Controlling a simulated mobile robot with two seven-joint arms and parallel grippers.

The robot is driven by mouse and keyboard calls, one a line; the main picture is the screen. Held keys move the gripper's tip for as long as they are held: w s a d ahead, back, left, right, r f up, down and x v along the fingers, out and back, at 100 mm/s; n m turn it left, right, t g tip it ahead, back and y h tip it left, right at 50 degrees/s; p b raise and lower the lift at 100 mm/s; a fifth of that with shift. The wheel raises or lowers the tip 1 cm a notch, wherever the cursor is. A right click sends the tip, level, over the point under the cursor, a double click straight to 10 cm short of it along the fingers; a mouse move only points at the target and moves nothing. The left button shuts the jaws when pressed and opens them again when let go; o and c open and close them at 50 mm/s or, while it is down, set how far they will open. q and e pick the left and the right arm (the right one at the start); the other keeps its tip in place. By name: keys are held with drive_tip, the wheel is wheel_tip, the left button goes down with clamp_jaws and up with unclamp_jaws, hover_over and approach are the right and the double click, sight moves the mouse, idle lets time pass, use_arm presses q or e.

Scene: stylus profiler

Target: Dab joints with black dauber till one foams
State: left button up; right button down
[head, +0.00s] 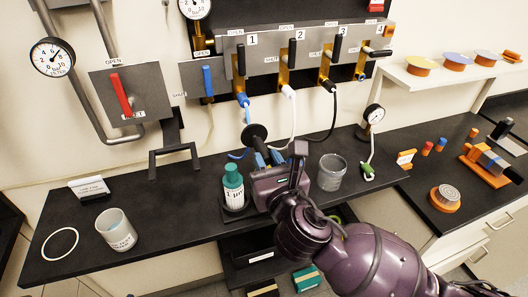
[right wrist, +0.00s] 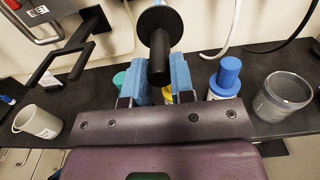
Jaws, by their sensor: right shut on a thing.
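The black dauber (head: 255,136) has a round disc at its top end. My right gripper (head: 268,160) is shut on it and holds it up above the bench, in front of the panel. In the right wrist view the dauber (right wrist: 159,58) stands between the blue fingertips (right wrist: 157,80) with its disc away from me. The joints are at the panel's numbered valves: a blue fitting (head: 242,99), a white fitting (head: 289,91) and a black fitting (head: 328,86), each with a hose. The dauber is below them and apart. I see no foam. My left gripper is out of view.
A teal-capped bottle (head: 233,186) stands left of my gripper; a blue-capped bottle (right wrist: 226,79) shows in the wrist view. A clear beaker (head: 331,172) is at right, a white cup (head: 116,229) at left. A black bracket (head: 174,158) juts out. Hoses hang behind.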

drive_tip(key=shift+v, duration=2.95)
idle(0.6)
idle(0.4)
